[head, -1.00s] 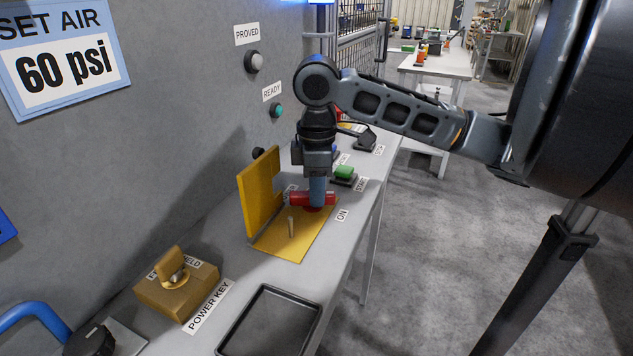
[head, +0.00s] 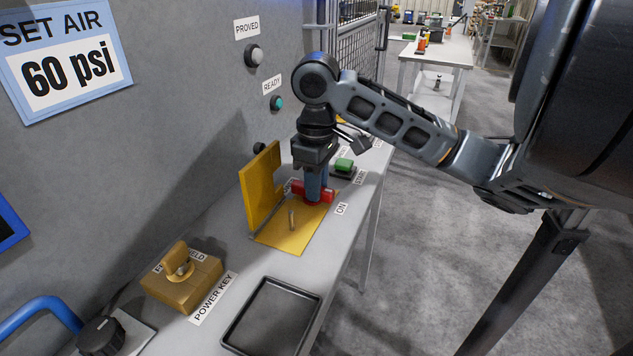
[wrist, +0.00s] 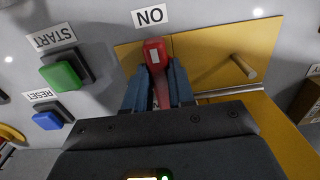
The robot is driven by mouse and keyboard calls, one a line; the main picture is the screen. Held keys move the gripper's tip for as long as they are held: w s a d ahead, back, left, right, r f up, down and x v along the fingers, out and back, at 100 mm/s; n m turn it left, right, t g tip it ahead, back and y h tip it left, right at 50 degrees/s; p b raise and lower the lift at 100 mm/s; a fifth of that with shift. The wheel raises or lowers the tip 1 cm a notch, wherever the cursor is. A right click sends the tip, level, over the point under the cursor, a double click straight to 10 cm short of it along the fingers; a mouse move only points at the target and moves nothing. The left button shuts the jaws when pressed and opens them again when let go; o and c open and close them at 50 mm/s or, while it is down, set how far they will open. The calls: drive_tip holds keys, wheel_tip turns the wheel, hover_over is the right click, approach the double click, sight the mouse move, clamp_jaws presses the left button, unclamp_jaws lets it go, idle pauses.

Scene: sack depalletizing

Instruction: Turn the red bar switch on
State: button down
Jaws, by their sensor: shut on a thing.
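The red bar switch (head: 328,194) sits on a yellow plate (head: 280,240) with a raised yellow cover (head: 261,190) behind it. My gripper (head: 315,196) points down over the switch, with its blue fingers on either side of the bar. In the wrist view my gripper (wrist: 158,85) is shut on the red bar (wrist: 154,52), whose near end sticks out past the fingertips toward the ON label (wrist: 150,16). The part of the bar between and behind the fingers is partly hidden.
A short peg (head: 292,220) stands on the yellow plate beside the switch. A green START button (head: 344,165) is close behind my gripper. A blue RESET button (wrist: 47,120) shows in the wrist view. A power key box (head: 182,282) and an empty black tray (head: 232,335) are nearer.

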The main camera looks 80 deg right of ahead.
drive_tip(key=c, duration=1)
unclamp_jaws()
drive_tip(key=shift+o, duration=0.2)
wheel_tip(320, 180, up, 8)
drive_tip(key=shift+f+p, duration=0.1)
drive_tip(key=shift+p, duration=0.45)
